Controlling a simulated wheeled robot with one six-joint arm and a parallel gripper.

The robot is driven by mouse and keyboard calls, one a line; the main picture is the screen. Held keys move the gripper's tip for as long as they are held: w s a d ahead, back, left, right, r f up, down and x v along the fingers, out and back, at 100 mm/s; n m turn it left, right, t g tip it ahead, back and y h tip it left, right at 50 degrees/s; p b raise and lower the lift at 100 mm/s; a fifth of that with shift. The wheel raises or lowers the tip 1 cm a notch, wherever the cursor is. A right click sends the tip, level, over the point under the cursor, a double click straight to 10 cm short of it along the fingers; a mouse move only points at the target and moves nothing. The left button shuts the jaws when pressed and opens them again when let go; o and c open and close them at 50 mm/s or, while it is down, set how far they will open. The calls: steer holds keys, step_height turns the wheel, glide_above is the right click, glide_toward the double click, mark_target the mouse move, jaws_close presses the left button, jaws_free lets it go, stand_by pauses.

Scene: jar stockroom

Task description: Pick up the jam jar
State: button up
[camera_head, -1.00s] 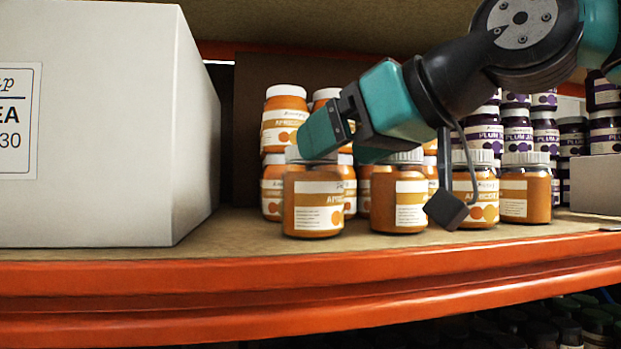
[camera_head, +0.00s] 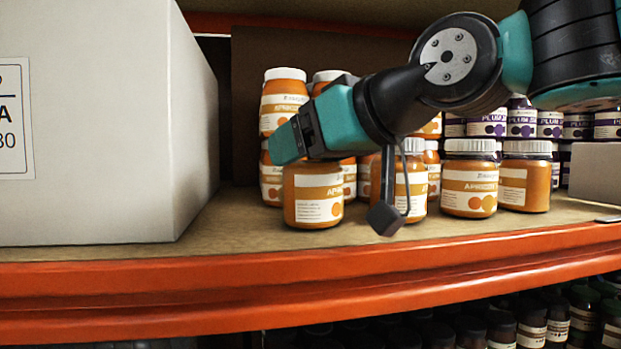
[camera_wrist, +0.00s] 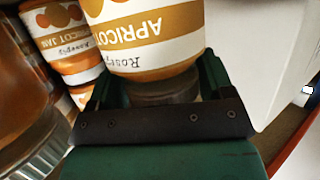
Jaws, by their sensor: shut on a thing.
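A jam jar (camera_head: 313,208) with orange contents and a white-and-gold apricot label stands upright at the front left of the shelf's jar group. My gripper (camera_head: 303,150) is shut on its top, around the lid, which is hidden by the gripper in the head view. In the wrist view the same jar (camera_wrist: 148,40) appears upside down, its lid between the two green fingers (camera_wrist: 155,92). The jar's base looks to be at the shelf surface; I cannot tell whether it touches.
Several apricot jars (camera_head: 470,185) stand close to the right, and stacked ones (camera_head: 283,105) behind. A large white box (camera_head: 100,120) stands left. Purple-labelled plum jars (camera_head: 520,122) are at the back right. The orange shelf edge (camera_head: 310,275) runs in front.

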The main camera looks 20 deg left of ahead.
steer(key=shift+r, duration=0.4)
jaws_close()
step_height(320, 180, up, 9)
steer(key=shift+r+b, duration=0.1)
steer(key=shift+b, duration=0.35)
